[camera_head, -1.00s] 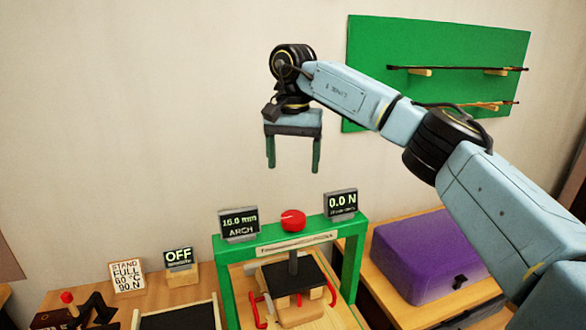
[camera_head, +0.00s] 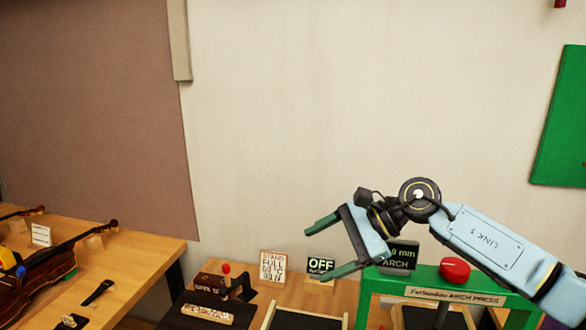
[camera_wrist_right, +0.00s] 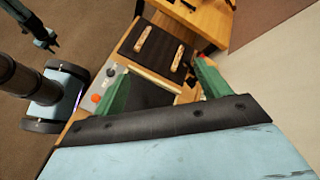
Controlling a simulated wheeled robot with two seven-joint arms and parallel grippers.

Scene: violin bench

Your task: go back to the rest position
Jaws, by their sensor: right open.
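My right gripper (camera_head: 322,246) is open, with its green fingers spread and nothing between them. In the head view it hangs in the air in front of the wall, above and left of the green arch press (camera_head: 440,284). It partly covers the press's arch display (camera_head: 396,257). In the right wrist view the right gripper (camera_wrist_right: 160,84) also shows open, with the bench below its fingers. My left gripper does not show in the head view; an arm end with a dark gripper (camera_wrist_right: 42,38) shows at the top left of the right wrist view.
A red knob (camera_head: 455,270) tops the press. An OFF display (camera_head: 320,265) and a sign card (camera_head: 272,266) stand on the bench. A wooden table (camera_head: 125,262) with a violin (camera_head: 50,268) is at the left. The wall space above is free.

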